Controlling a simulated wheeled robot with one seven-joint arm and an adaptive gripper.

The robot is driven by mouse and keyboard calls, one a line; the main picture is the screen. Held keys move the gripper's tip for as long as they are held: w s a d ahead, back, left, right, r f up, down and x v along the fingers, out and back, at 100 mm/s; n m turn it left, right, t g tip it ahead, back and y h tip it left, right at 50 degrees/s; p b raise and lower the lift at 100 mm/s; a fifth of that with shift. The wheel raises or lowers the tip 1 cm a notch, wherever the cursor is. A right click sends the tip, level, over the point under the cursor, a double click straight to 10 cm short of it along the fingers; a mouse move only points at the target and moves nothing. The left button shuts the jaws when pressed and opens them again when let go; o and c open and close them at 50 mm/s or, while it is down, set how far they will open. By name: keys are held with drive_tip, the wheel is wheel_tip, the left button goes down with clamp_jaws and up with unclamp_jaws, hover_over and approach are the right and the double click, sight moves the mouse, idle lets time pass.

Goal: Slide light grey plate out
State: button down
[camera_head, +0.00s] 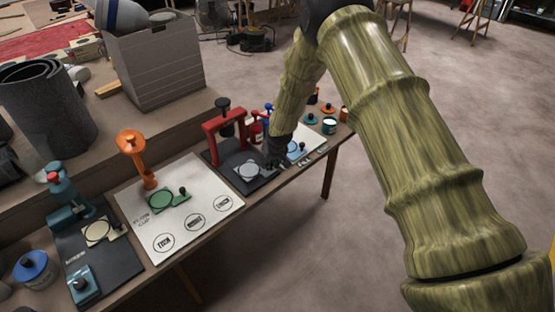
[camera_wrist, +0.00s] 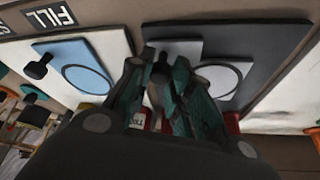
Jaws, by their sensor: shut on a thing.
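The light grey plate (camera_head: 249,170) lies on a dark base with a red press frame (camera_head: 222,130) standing at its back. In the wrist view the plate (camera_wrist: 224,78) shows a pale round disc, partly hidden by my fingers. My gripper (camera_head: 277,160) is at the plate's right end in the head view. In the wrist view its teal fingers (camera_wrist: 160,88) are shut around the plate's dark knob (camera_wrist: 159,65). The fingertips are dark and small in the head view, so the exact hold is hard to see there.
A light blue plate (camera_wrist: 86,78) with a black knob lies beside the dark base, close to my gripper. A white board with an orange stand (camera_head: 133,160) and green plate (camera_head: 160,201) lies to the left. The bench's front edge is near; open floor lies beyond it.

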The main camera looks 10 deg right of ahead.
drive_tip(key=shift+s+d, duration=0.15)
drive_tip(key=c, duration=1.3)
unclamp_jaws()
drive_tip(key=shift+s+d, duration=0.1)
drive_tip(key=shift+d, duration=0.05)
drive_tip(key=shift+a, duration=0.2)
drive_tip(key=shift+r, duration=0.1)
drive_tip(key=v, duration=1.1)
drive_tip(key=shift+r, duration=0.4)
drive_tip(key=shift+d, duration=0.15)
